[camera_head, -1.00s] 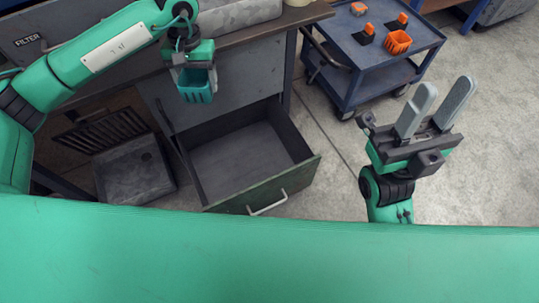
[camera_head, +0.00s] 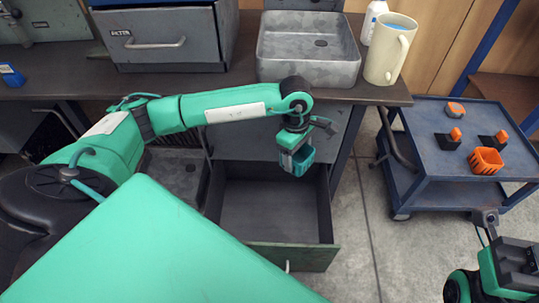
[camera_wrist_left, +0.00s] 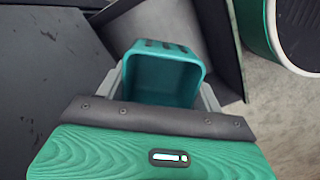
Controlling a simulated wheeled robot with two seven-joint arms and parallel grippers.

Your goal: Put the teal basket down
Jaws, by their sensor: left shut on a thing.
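The teal basket (camera_head: 302,162) hangs from my left gripper (camera_head: 294,150), above the open drawer of the workbench in the head view. In the left wrist view the basket (camera_wrist_left: 163,80) sits between the two grey fingers of my left gripper (camera_wrist_left: 161,92), which is shut on it. Its open top faces the camera and its inside looks empty. My right gripper (camera_head: 512,268) is cut off at the lower right edge of the head view, and its fingers do not show.
The open drawer (camera_head: 262,257) looks empty. On the bench (camera_head: 230,92) stand a grey metal tray (camera_head: 308,72), a cream mug (camera_head: 390,55) and a grey drawer box (camera_head: 165,45). A blue cart (camera_head: 440,170) at right carries an orange basket (camera_head: 486,161) and small orange things.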

